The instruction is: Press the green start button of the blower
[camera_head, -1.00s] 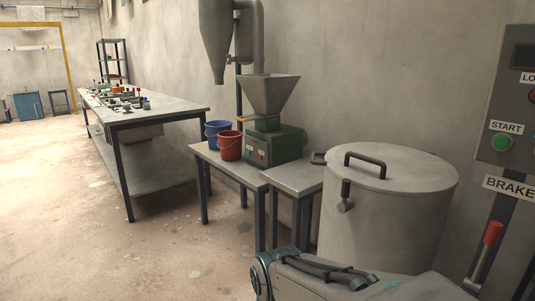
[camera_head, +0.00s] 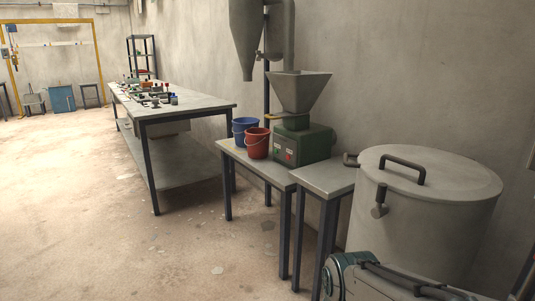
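No machine in view carries a readable blower label, and I cannot make out a green start button. A green machine (camera_head: 318,145) with a grey hopper (camera_head: 300,92) stands on a low table. Its front has small control marks (camera_head: 289,152), one of them red, too small to read. A grey cyclone-shaped vessel (camera_head: 248,40) with a pipe is mounted behind and above it. Part of my arm shows at the bottom right edge. My gripper's fingers are not in view.
A large lidded grey drum (camera_head: 425,225) stands at the right. A blue bucket (camera_head: 240,125) and a red bucket (camera_head: 257,146) stand on the low table (camera_head: 240,155). A long workbench (camera_head: 190,106) holds small items. The floor (camera_head: 75,200) at left is clear.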

